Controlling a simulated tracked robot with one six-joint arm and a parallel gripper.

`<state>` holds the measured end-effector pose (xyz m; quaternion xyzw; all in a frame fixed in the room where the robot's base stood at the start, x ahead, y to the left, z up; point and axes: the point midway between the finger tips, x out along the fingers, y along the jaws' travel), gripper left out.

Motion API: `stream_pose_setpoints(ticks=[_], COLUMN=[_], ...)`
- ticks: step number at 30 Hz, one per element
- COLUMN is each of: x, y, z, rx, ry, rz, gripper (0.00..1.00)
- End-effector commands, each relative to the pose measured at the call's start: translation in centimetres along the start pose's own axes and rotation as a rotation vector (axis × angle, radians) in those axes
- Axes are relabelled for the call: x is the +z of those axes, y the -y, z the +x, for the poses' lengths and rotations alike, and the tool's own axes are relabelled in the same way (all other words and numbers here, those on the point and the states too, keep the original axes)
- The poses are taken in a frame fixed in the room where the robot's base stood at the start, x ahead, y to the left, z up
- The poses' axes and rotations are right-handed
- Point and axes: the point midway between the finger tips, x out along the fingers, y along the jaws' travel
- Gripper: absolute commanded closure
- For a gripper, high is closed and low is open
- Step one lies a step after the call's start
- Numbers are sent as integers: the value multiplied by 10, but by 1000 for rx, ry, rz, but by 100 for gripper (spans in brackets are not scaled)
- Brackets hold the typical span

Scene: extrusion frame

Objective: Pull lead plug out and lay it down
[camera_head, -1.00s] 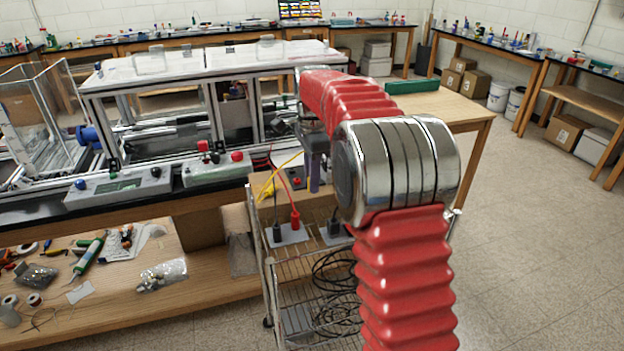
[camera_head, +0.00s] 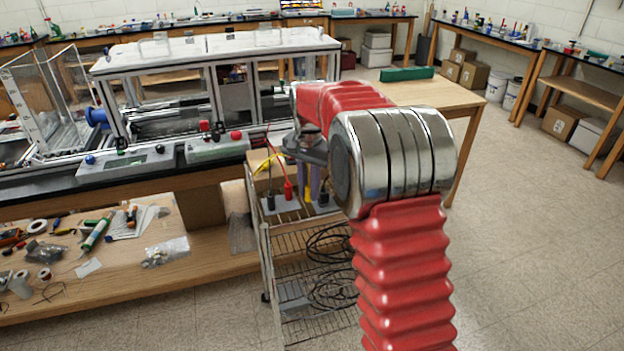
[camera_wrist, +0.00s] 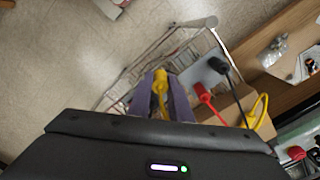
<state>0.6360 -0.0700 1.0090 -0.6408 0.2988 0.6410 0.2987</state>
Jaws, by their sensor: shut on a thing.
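My gripper (camera_wrist: 161,100), with purple-grey fingers, is shut on a yellow plug (camera_wrist: 160,82) in the wrist view. The plug shows between the fingertips, apart from the light grey plate (camera_wrist: 208,72) in that picture. A red plug (camera_wrist: 204,92) and a black plug (camera_wrist: 217,64) stand at that plate. In the head view a purple finger (camera_head: 314,182) hangs just right of the red plug (camera_head: 288,191), with a dark plug (camera_head: 323,197) close by. A yellow lead (camera_wrist: 262,112) loops at the right; its link to the held plug is hidden.
A wire cart (camera_head: 290,262) carries the plates, with coiled black cables (camera_head: 328,290) below. The bench with a framed rig (camera_head: 210,60) stands behind. A wooden table (camera_head: 440,98) is at the right.

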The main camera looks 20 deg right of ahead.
Motion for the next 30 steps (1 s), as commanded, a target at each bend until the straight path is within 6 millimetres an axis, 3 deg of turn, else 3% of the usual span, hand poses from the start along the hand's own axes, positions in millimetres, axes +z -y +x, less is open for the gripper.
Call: stream_pose_setpoints(ticks=[8, 16, 21, 30], x=[28, 75, 95, 97], y=[0, -5, -7, -7], z=[39, 81, 92, 94], rx=[1, 1, 0, 0], ry=[2, 3, 0, 0], rz=[-394, -770, -864, -874], gripper=[100, 100, 100, 100])
